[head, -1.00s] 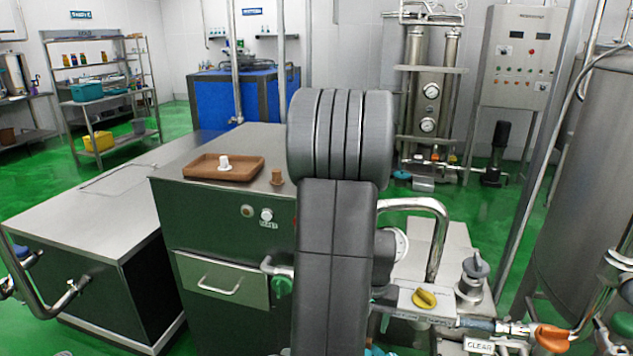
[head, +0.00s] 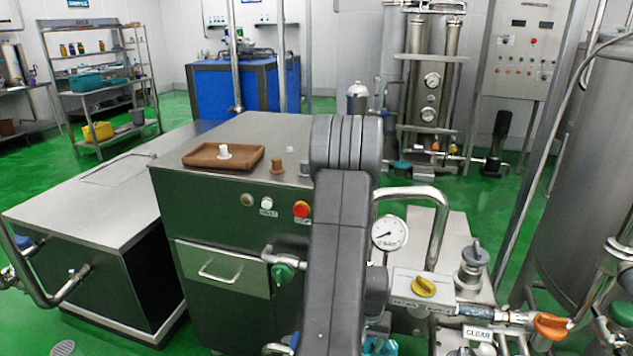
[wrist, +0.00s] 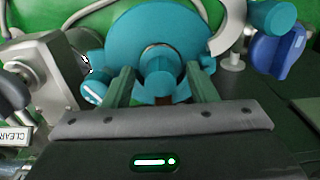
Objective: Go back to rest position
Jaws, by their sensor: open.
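My gripper (wrist: 158,82) shows in the wrist view with its two green fingers apart and nothing held between them. A teal pump-like body (wrist: 150,40) with a round hub fills the view behind and between the fingers. I cannot tell whether the fingers touch it. In the head view my arm stands upright in front of the cabinet's right side, and it hides the gripper.
A green cabinet (head: 220,225) carries a brown tray (head: 190,158) with a white piece, and a red button (head: 301,209). A gauge (head: 390,233), a yellow valve handle (head: 424,286) and an orange handle (head: 551,326) lie right of my arm. A tank (head: 590,180) stands far right.

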